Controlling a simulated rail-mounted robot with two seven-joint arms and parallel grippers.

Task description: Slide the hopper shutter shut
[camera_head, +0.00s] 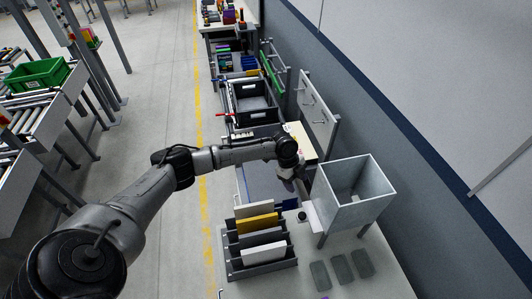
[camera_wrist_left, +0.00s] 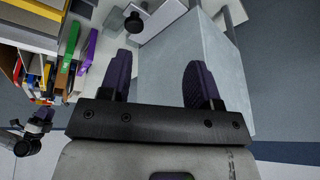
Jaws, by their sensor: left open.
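The hopper (camera_head: 352,200) is an open-topped square box of grey metal on legs, right of centre in the head view. It also fills the right of the left wrist view (camera_wrist_left: 210,45). A pale flat plate (camera_head: 316,214), which looks like the shutter, sticks out at its lower left side. A black round knob (camera_head: 302,216) is by the plate's outer end, and it shows at the top of the left wrist view (camera_wrist_left: 134,22). My left gripper (camera_wrist_left: 158,65) is open and empty beside the hopper, apart from the knob. A grey and black arm part, possibly my right gripper (camera_wrist_left: 38,122), shows small at the left.
A dark rack (camera_head: 262,267) with upright white, grey and yellow panels stands left of the hopper. Flat grey pads (camera_head: 340,269) lie on the bench in front. A black crate (camera_head: 253,102) and a pegged board (camera_head: 318,112) stand farther back. The wall is to the right.

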